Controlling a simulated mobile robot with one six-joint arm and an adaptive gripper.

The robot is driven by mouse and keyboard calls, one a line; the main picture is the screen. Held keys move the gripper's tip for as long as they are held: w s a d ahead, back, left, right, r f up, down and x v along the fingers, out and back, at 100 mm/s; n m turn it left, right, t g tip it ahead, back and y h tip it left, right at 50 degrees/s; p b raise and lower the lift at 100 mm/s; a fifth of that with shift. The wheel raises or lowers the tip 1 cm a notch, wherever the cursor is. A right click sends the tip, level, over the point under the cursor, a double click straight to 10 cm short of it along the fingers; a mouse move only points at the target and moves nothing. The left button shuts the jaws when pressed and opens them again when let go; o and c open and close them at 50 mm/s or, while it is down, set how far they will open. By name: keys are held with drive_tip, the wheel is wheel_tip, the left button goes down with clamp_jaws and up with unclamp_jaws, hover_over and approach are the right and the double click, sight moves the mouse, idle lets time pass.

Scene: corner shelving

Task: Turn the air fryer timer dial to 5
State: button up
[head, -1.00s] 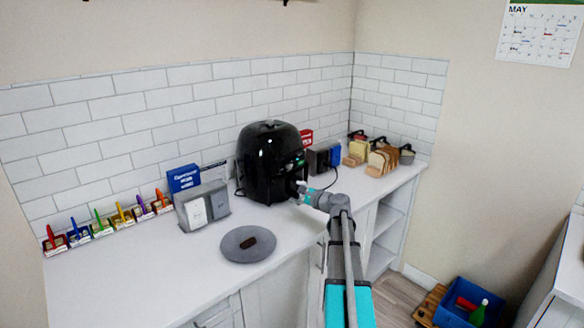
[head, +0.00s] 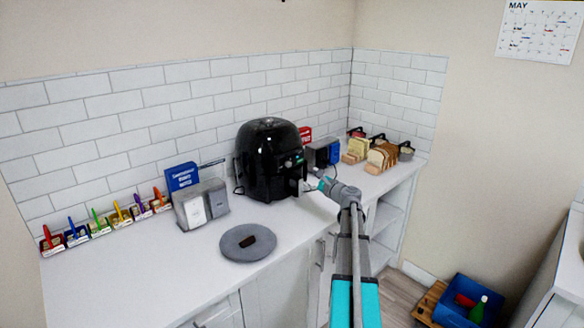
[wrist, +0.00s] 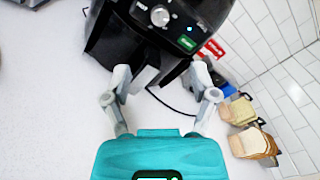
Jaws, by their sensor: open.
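The black air fryer (head: 262,165) stands upright on the white counter against the tiled wall. In the wrist view its front panel (wrist: 180,20) shows at the top, with a round silver dial (wrist: 160,15), a small blue light and a green label. My gripper (head: 318,185) is in front of the fryer, on its right side in the head view. In the wrist view my gripper (wrist: 160,82) is open, its two fingers spread wide around the lower front of the fryer, below the dial. Nothing is held. The dial's markings are too small to read.
A grey round plate (head: 231,248) with a brown piece on it lies left of the fryer. Bread slices (head: 382,157) stand to the right, near a red sign (wrist: 212,49). A black cord crosses the counter.

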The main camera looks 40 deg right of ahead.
sight(289, 165)
drive_tip(key=w, duration=1.2)
drive_tip(key=shift+w, duration=0.4)
drive_tip(key=shift+a, duration=0.1)
clamp_jaws()
drive_tip(key=shift+n, duration=0.4)
drive_tip(key=n+b, duration=0.1)
drive_tip(key=n, duration=1)
drive_tip(key=shift+n+t+y, duration=0.3)
drive_tip(key=shift+n+t, duration=0.1)
